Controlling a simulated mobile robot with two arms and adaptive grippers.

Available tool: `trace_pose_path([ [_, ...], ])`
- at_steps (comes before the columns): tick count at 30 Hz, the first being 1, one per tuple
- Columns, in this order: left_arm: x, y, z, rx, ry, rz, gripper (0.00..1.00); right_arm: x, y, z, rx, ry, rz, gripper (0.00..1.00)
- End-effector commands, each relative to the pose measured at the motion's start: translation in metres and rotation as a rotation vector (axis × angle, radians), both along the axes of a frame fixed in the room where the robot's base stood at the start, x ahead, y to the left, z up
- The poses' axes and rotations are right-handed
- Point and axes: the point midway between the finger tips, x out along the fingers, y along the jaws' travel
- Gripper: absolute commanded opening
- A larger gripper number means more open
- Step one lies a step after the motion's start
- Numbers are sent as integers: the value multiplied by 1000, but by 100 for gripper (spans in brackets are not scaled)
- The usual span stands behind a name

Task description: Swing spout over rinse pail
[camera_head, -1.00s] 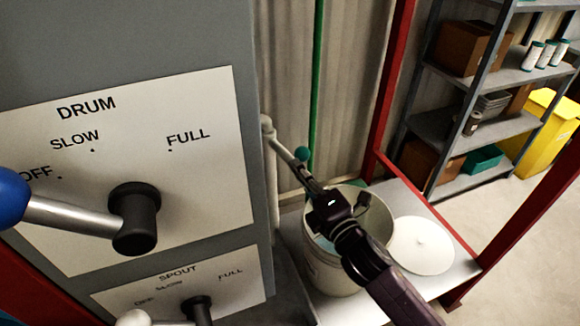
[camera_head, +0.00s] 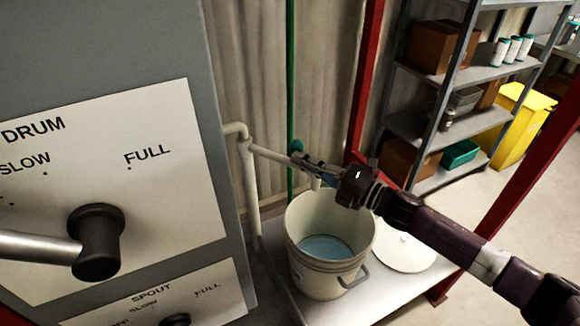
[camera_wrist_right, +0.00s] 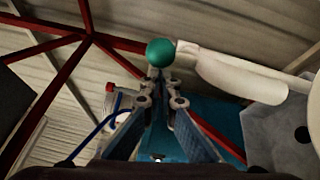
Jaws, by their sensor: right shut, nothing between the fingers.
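The spout (camera_head: 268,153) is a pale pipe reaching right from a standpipe beside the grey cabinet. A green ball knob (camera_head: 296,146) shows near its far end, and a short pale piece points down above the pail's rear part. The rinse pail (camera_head: 292,240) is white, upright, and holds blue liquid. My right gripper (camera_head: 301,161) is at the spout's far end, above the pail, and shut with nothing held. In the right wrist view, the green knob (camera_wrist_right: 160,52) lies just beyond the fingertips, with the pale spout (camera_wrist_right: 235,75) to its right. My left gripper is not in view.
The cabinet's DRUM panel (camera_head: 150,200) and SPOUT panel (camera_head: 215,285) carry levers at left. A white lid (camera_head: 405,252) lies on the bench (camera_head: 375,305) right of the pail. Red posts, shelving (camera_head: 425,120) and a yellow bin (camera_head: 515,125) stand behind.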

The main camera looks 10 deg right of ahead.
Motion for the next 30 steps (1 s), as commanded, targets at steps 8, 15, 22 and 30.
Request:
trace_pose_path([
  [8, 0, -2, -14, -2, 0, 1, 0, 18, -28, -2, -2, -1, -13, 0],
  [15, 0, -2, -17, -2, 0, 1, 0, 27, -36, -1, -2, 0, -16, 0],
  [22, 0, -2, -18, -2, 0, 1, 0, 31, -40, 0, -2, 0, -21, 0],
  [30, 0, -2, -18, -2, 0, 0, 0, 32, -42, 2, -1, -3, -26, 0],
])
